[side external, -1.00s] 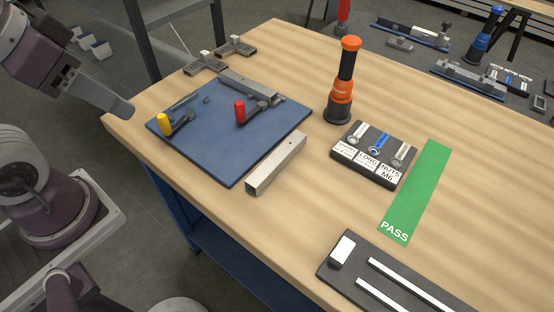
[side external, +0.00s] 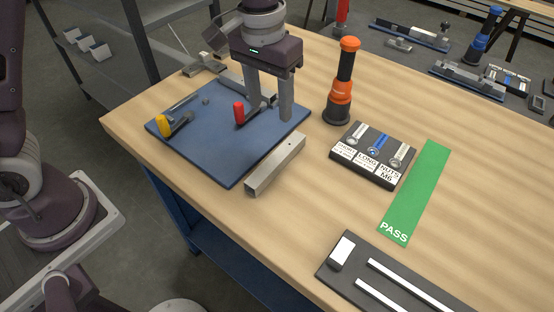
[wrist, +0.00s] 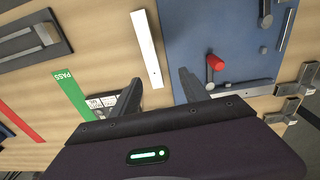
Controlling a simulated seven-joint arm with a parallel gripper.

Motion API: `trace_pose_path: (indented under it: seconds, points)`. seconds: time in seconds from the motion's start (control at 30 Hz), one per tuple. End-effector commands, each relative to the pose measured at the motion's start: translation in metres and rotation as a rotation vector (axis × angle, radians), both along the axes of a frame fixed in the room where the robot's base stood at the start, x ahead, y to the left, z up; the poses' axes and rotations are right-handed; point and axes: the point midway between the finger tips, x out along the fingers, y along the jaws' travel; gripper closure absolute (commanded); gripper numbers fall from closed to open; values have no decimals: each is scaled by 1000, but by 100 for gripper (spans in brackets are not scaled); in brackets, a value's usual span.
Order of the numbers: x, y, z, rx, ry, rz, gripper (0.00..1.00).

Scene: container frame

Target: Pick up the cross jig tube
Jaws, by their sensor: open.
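A square silver metal tube (side external: 275,166) lies on the wooden table along the right edge of the blue jig plate (side external: 207,160). In the wrist view the tube (wrist: 147,48) is a pale bar beside the blue plate. My gripper (side external: 270,112) is open and empty, pointing down above the plate's far right part, behind the tube. In the wrist view my gripper's fingers (wrist: 160,78) are spread apart, with the tube's near end just ahead of the gap. Another metal bar (side external: 233,81) at the plate's far edge is partly hidden by my arm.
The plate carries a red-handled clamp (side external: 239,112) close to my fingers and a yellow-handled clamp (side external: 163,126). An orange and black screwdriver (side external: 341,90) stands to the right. A labelled parts tray (side external: 368,183) and green PASS strip (side external: 415,190) lie farther right.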

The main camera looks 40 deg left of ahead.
Motion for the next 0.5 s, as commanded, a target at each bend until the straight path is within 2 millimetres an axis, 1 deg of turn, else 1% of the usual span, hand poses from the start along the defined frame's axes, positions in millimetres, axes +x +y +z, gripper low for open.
trace_pose_path:
  seconds: [0.03,0.1,0.2,0.37,0.5]
  points:
    - [8,-9,-20,10,28,-3,47]
    - [15,-17,-37,19,47,-1,47]
    - [17,-22,-51,24,61,0,47]
    - [15,-22,-73,25,63,0,47]
    - [9,-24,-101,25,64,0,47]
